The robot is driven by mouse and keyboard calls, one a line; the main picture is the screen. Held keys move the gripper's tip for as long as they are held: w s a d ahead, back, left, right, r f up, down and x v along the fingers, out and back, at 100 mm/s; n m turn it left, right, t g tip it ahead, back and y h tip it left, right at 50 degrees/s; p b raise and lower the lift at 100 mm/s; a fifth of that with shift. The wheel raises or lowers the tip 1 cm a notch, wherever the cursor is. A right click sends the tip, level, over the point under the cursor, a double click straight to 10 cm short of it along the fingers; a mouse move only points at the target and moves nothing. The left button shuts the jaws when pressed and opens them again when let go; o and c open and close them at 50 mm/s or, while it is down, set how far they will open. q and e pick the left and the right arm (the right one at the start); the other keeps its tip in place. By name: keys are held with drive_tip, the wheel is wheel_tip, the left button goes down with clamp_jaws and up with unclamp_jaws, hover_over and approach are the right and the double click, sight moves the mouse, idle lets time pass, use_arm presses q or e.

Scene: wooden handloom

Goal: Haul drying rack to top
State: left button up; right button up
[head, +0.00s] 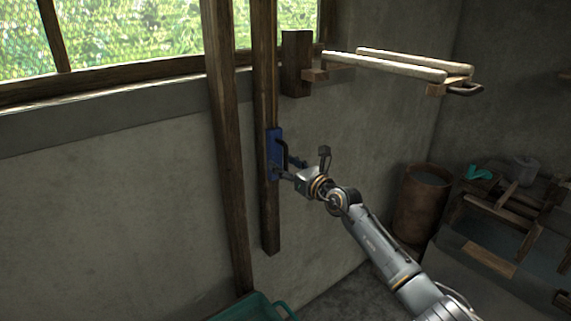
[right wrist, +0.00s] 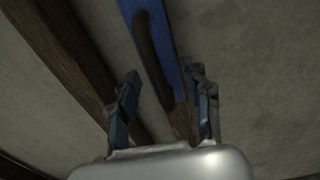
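The drying rack (head: 388,64), two pale poles joined by wooden end pieces, juts from a dark wooden block (head: 296,64) on the wall beside the window. A dark curved handle (head: 466,90) is at its outer end. A blue plate (head: 272,152) with a dark handle (head: 285,152) sits on a vertical wooden post. My right gripper (head: 307,164) is open just right of this handle. In the right wrist view the blue plate (right wrist: 172,55) and dark handle (right wrist: 150,58) lie beyond and between the spread fingers (right wrist: 163,105); I see no clear contact. My left gripper is out of view.
A second wooden post (head: 227,170) stands left of the plate's post (head: 269,215). A green tub (head: 250,308) is on the floor below. A rusty barrel (head: 421,205) and a bench with wooden frames (head: 505,225) stand at right. The wall between is bare.

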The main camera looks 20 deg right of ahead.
drive_tip(key=o, duration=0.7)
drive_tip(key=shift+r, duration=0.2)
drive_tip(key=shift+o, duration=0.2)
drive_tip(key=shift+s+d+r+p, duration=0.1)
drive_tip(key=shift+s+r+p, duration=0.05)
drive_tip(key=shift+p, duration=0.2)
drive_tip(key=p+v, duration=0.5)
drive_tip(key=v, duration=0.1)
drive_tip(key=shift+s, duration=0.35)
drive_tip(key=shift+d, duration=0.15)
